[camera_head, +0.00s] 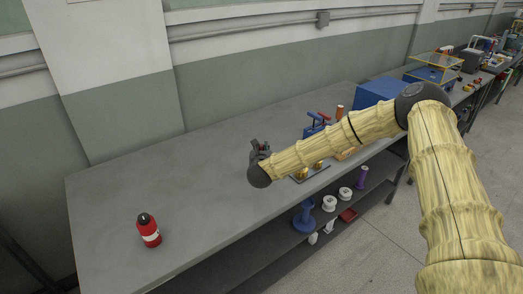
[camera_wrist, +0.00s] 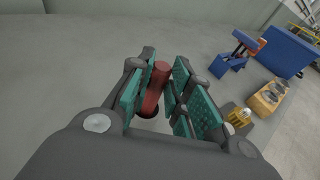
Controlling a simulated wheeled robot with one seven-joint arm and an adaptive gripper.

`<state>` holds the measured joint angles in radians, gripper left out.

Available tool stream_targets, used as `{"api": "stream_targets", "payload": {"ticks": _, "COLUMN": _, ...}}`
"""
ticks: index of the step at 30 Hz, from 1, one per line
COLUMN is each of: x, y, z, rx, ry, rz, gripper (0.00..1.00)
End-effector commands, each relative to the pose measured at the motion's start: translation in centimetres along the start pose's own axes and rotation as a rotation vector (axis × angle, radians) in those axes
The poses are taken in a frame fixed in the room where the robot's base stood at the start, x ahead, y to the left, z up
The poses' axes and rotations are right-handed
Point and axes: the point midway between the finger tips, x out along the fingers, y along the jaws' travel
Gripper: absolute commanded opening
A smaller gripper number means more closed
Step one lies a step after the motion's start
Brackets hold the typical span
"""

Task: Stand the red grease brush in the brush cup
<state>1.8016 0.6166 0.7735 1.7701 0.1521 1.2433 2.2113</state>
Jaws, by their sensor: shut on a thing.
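My gripper (camera_wrist: 158,98) is shut on a red cylindrical handle, which I take for the red grease brush (camera_wrist: 159,77). The handle leans a little between the teal finger pads in the wrist view. Its lower end is partly hidden by the fingers, and I cannot tell what it touches. In the head view my gripper (camera_head: 261,150) is above the middle of the grey bench (camera_head: 215,170), and the brush is too small to make out there. I cannot identify the brush cup in either view.
A red bottle (camera_head: 150,233) with a black cap stands at the bench's near left. A wooden block (camera_wrist: 268,98) and a brass part (camera_wrist: 238,115) are nearby. A blue box (camera_head: 376,91) stands farther right. The left bench is mostly clear.

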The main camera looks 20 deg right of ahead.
Motion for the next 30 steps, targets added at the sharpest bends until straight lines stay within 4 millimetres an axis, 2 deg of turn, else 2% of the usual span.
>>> {"api": "stream_targets", "payload": {"ticks": 1, "x": 0.1, "y": 0.0, "z": -0.2, "rx": 0.000, "ry": 0.000, "rz": 0.000, "gripper": 0.00}}
{"api": "stream_targets", "payload": {"ticks": 2, "x": 0.0, "y": 0.0, "z": -0.1, "rx": 0.000, "ry": 0.000, "rz": 0.000, "gripper": 0.23}}
{"api": "stream_targets", "payload": {"ticks": 5, "x": 0.0, "y": 0.0, "z": -0.1, "rx": 0.000, "ry": 0.000, "rz": 0.000, "gripper": 0.41}}
{"api": "stream_targets", "payload": {"ticks": 19, "x": -0.2, "y": 0.0, "z": 0.1, "rx": 0.000, "ry": 0.001, "rz": 0.000, "gripper": 0.41}}
{"api": "stream_targets", "payload": {"ticks": 23, "x": -2.0, "y": 0.0, "z": -0.2, "rx": 0.002, "ry": 0.001, "rz": 0.001, "gripper": 0.41}}
{"api": "stream_targets", "payload": {"ticks": 30, "x": -6.5, "y": 0.0, "z": -0.2, "rx": 0.001, "ry": 0.000, "rz": 0.002, "gripper": 0.41}}
